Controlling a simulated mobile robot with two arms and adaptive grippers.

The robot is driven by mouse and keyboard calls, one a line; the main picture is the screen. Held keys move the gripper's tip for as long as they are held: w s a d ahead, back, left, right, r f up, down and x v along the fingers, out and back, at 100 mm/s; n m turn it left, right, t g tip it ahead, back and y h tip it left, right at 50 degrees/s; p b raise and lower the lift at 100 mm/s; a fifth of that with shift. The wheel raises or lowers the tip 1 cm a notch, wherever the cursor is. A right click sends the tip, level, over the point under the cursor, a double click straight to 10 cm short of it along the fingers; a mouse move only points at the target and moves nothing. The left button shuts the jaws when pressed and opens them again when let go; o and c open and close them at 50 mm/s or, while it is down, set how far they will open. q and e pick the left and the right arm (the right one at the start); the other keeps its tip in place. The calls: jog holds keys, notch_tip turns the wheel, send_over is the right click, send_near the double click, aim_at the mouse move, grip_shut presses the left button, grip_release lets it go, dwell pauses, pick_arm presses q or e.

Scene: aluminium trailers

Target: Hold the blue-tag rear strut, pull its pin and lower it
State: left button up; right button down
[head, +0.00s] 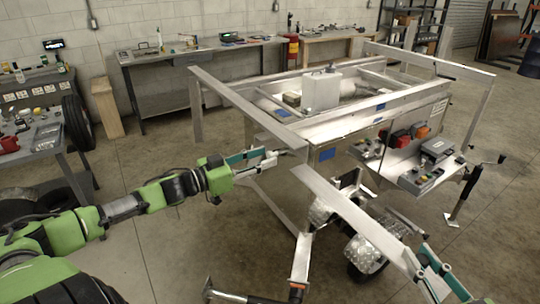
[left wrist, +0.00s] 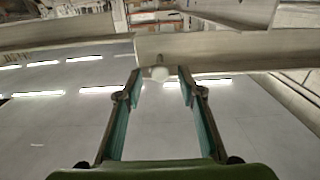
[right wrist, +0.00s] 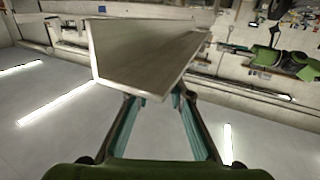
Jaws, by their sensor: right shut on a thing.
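A long flat aluminium strut (head: 345,208) slopes down to the right in front of the trailer's near corner. My right gripper (head: 418,260) is shut on its lower right end; the right wrist view shows the strut (right wrist: 150,55) above the fingers. My left gripper (head: 272,156) is open beside the strut's upper left end. In the left wrist view, a pale round pin head (left wrist: 159,73) shows against a beam, between the open fingertips. I cannot tell if they touch it.
A wheel with a tread-plate fender (head: 365,253) is below the strut. A workbench (head: 190,78) stands behind.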

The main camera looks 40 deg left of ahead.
aim_at(268, 155)
pick_arm(q)
jog(key=shift+x, duration=1.5)
grip_shut()
